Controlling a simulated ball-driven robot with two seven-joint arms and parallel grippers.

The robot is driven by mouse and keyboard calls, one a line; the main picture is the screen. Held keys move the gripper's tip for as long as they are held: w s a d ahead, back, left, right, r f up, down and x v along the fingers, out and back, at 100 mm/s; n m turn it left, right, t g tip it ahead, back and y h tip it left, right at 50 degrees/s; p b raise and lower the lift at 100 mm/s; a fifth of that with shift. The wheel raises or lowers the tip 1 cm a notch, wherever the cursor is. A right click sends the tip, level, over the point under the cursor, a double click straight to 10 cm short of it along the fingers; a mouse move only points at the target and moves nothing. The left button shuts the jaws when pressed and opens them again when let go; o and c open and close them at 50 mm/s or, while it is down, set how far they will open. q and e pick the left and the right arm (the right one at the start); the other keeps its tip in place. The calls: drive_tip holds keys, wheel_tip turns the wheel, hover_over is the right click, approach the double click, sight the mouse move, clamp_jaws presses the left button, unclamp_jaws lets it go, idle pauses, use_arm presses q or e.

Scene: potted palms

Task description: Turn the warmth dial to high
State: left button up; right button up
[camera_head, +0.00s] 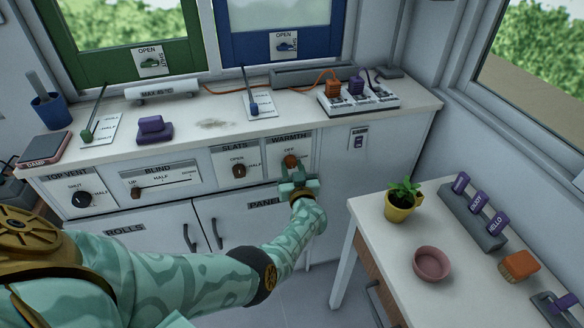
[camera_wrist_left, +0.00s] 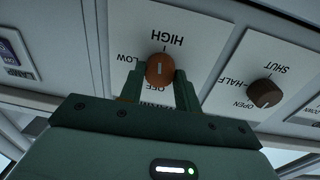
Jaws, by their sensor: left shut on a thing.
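The warmth dial (camera_head: 291,160) is an orange-brown knob on the white WARMTH panel (camera_head: 306,146) at the right of the cabinet front. My left gripper (camera_head: 292,173) is at it from below, shut on the knob. In the left wrist view the warmth dial (camera_wrist_left: 160,68) sits between the two green fingers. That view is upside down, with HIGH above the knob, LOW to the left and OFF below, partly hidden. A pale line on the knob runs upright there; which end points I cannot tell. My right gripper is not in view.
The darker slats dial (camera_wrist_left: 265,93) is close beside the held dial. More controls include the blind slider (camera_head: 136,190) and top vent dial (camera_head: 82,199). A table at the right bears a potted plant (camera_head: 401,203) and a pink bowl (camera_head: 432,264).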

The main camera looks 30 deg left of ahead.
use_arm(q)
drive_tip(key=shift+d+f+m, duration=0.1)
drive_tip(key=shift+m, duration=0.9)
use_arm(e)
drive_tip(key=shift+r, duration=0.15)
use_arm(q)
drive_tip(key=o, duration=1)
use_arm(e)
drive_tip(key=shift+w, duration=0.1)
